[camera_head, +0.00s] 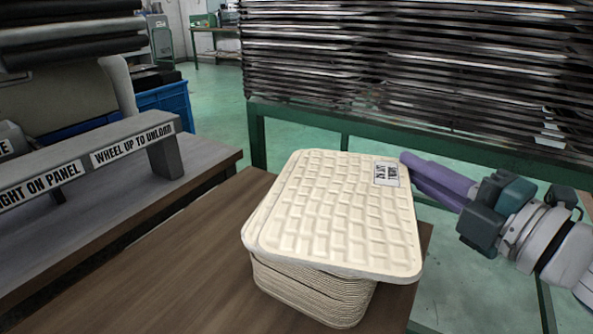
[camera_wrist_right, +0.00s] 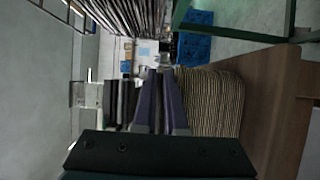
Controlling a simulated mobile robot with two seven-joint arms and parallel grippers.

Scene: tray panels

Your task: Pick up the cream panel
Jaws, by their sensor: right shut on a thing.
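The cream panel (camera_head: 335,215) is a rounded rectangular sheet with a raised grid of blocks and a small printed label near its far right corner. It lies over a stack of similar cream panels (camera_head: 310,293), turned askew and overhanging the stack at the right. I cannot tell whether it is clear of the stack. My right gripper (camera_head: 407,167), with purple fingers, is shut on the panel's right edge near the label. In the right wrist view the fingers (camera_wrist_right: 159,75) are close together beside the striped edges of the stack (camera_wrist_right: 212,100). My left gripper is not in view.
The stack stands on a brown wooden table (camera_head: 165,275). A grey bench with a labelled rail (camera_head: 85,165) is at the left. A green-framed rack of dark sheets (camera_head: 400,60) stands behind. A blue crate (camera_head: 165,101) is at the back left.

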